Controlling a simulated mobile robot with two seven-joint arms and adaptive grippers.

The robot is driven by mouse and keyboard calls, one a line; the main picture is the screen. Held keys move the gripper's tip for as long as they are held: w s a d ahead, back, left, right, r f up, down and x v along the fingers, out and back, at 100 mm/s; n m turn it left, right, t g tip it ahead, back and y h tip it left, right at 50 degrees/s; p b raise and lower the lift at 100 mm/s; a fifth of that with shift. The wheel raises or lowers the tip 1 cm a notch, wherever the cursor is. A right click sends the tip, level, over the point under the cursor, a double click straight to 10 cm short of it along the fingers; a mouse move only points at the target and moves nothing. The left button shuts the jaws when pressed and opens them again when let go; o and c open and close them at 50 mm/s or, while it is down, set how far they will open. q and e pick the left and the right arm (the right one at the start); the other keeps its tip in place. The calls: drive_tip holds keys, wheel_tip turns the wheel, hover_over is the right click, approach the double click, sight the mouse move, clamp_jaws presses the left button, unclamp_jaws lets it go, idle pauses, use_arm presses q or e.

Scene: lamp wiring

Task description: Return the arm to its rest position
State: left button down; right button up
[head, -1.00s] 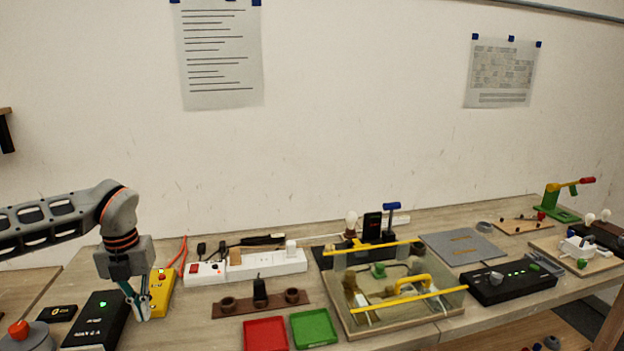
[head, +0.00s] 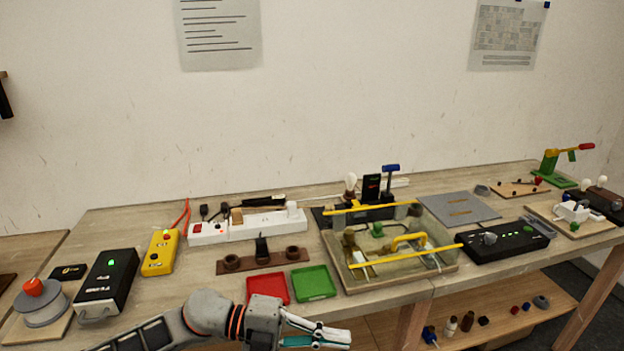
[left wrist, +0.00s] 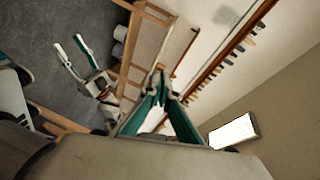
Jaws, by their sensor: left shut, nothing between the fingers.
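My left gripper (head: 330,338) is at the bottom of the head view, in front of the table's front edge and below the green tray. Its fingers point right. In the left wrist view its fingertips (left wrist: 158,75) meet, shut with nothing between them. Another gripper, my right one (left wrist: 70,48), shows at the upper left of the left wrist view. Its two fingers are spread apart with nothing visible between them. It is not in the head view.
The table holds a red tray (head: 268,287), a green tray (head: 313,283), a clear-walled box with yellow bars (head: 395,265), a white power strip (head: 250,228) and a black box with a green light (head: 107,280). A lower shelf (head: 545,300) holds small bottles.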

use_arm(q)
drive_tip(key=w+a+f+n+t+y, duration=0.25)
drive_tip(key=a+n+t, duration=0.25)
drive_tip(key=n+t, duration=0.4)
drive_tip(key=w+a+f+n+t+y, duration=0.25)
drive_tip(key=a+f+n+t, duration=0.35)
drive_tip(key=n, duration=0.6)
drive_tip(key=s+a+f+n+g+y, duration=0.1)
drive_tip(key=s+a+f+n+y, duration=0.3)
drive_tip(key=s+a+f, duration=0.4)
drive_tip(key=s+a+f+n+g+y, duration=0.2)
drive_tip(key=s+a+f+n+y, duration=0.3)
drive_tip(key=f, duration=0.7)
drive_tip(key=s+a, duration=0.2)
drive_tip(key=s, duration=0.2)
drive_tip(key=shift+a+f, duration=0.3)
drive_tip(key=shift+a, duration=0.1)
